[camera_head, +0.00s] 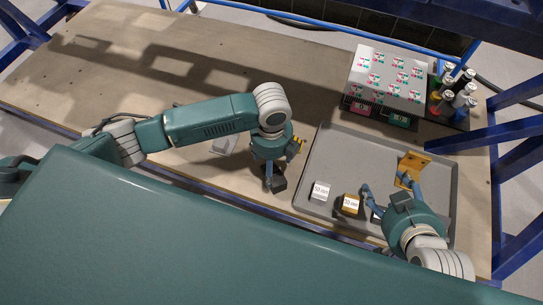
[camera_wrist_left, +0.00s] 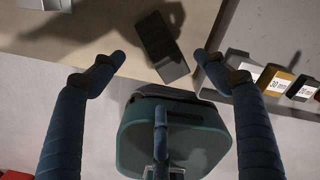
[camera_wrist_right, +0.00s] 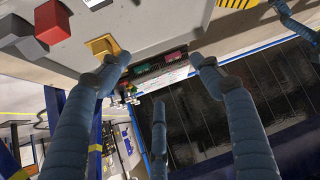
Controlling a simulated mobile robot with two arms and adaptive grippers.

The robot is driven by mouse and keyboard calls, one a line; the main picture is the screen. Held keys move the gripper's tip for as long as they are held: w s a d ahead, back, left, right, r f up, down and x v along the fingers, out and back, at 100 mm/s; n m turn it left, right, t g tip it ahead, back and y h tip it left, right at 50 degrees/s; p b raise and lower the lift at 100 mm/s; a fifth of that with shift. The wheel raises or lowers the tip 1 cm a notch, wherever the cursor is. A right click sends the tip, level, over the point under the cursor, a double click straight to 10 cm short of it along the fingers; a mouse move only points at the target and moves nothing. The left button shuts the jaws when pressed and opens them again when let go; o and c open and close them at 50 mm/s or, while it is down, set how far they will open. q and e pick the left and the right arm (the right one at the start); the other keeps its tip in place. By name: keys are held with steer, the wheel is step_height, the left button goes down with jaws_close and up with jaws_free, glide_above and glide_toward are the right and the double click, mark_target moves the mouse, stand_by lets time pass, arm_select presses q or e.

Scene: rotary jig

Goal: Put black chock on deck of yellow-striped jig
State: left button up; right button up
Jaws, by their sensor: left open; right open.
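A black block (camera_head: 279,184), which looks like the black chock, lies on the wooden table just left of the grey tray. In the left wrist view the block (camera_wrist_left: 163,45) lies beyond and between the fingers, not touched. My left gripper (camera_head: 268,178) is open above the table beside it. The yellow-striped jig (camera_head: 299,143) is mostly hidden behind my left gripper; a striped part (camera_wrist_right: 238,3) shows at the top of the right wrist view. My right gripper (camera_head: 388,184) is open over the tray, close to an orange bracket (camera_head: 413,163), with nothing held.
The grey tray (camera_head: 335,145) carries a white-labelled block (camera_head: 320,191), an orange block (camera_head: 350,204) and a red block (camera_wrist_right: 52,22). A light grey piece (camera_head: 225,145) lies under my left arm. Bins and bottles (camera_head: 455,95) stand at the back right. The table's left is clear.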

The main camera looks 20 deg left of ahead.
arm_select(q)
steer(key=shift+s+d+r+p, duration=0.1)
steer(key=shift+d+r+p, duration=0.05)
steer(key=shift+r, duration=0.5)
steer(key=shift+s+d+r+p, duration=0.1)
steer(key=shift+d+r+p, duration=0.05)
steer(key=shift+r, duration=0.45)
steer(key=s+d+r+n+t+h, duration=0.3)
steer(key=s+d+n+t+h, duration=0.15)
steer(key=d+n, duration=0.65)
steer(key=s+a+r+n+t+y, duration=0.1)
steer(key=a+n, duration=0.6)
steer(key=a, duration=0.1)
steer(key=s+a+r+n+t+y, duration=0.1)
steer(key=s+a+n+y, duration=0.1)
steer(key=a+n, duration=0.5)
steer(key=shift+s+a+r, duration=0.2)
steer(key=shift+a+r, duration=0.1)
steer(key=shift+a, duration=0.65)
arm_select(e)
steer(key=s+f, duration=0.1)
steer(key=s+d+f+g, duration=0.1)
steer(key=s, duration=0.1)
steer(key=s+g, duration=0.1)
steer(key=shift+s+d+f+h, duration=0.25)
steer(key=shift+s+f+h, duration=0.05)
steer(key=shift+f, duration=0.1)
arm_select(q)
steer(key=shift+t+y, duration=0.25)
